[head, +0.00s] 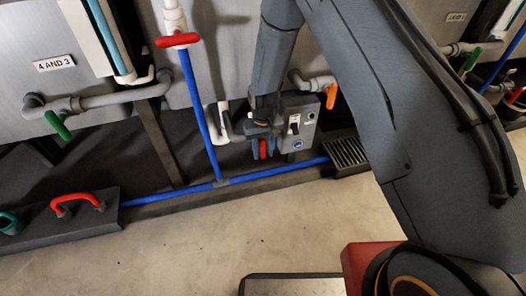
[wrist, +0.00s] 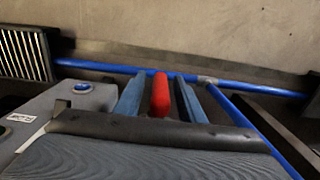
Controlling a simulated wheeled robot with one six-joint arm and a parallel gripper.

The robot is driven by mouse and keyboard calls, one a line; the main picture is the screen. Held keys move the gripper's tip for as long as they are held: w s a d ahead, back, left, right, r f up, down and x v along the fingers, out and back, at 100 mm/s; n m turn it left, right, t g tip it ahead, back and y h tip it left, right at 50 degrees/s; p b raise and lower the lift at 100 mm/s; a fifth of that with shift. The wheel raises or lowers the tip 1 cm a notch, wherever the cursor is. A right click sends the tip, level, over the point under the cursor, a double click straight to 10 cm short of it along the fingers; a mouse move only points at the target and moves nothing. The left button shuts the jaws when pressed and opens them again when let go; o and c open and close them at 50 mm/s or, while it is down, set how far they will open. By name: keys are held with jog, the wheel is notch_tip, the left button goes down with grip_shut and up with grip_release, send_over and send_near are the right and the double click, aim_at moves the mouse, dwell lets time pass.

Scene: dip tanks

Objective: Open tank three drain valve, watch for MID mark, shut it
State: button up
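A red handle (wrist: 160,95) stands between the two blue-grey fingers of my gripper (wrist: 159,98) in the wrist view. Narrow dark gaps show on both sides of it, so the fingers are around it but look apart from it. In the head view my gripper (head: 263,149) points down beside a white pipe (head: 224,120), with the red handle (head: 262,148) partly hidden between its fingers. I cannot tell which tank this handle serves.
A grey switch box (head: 298,128) with a blue button stands close right of my gripper. A blue pipe (head: 191,90) drops to a floor pipe. A red tee handle (head: 178,39), green handle (head: 57,125) and orange handle (head: 331,95) stick out. A floor grate (head: 348,152) lies at right.

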grip_shut()
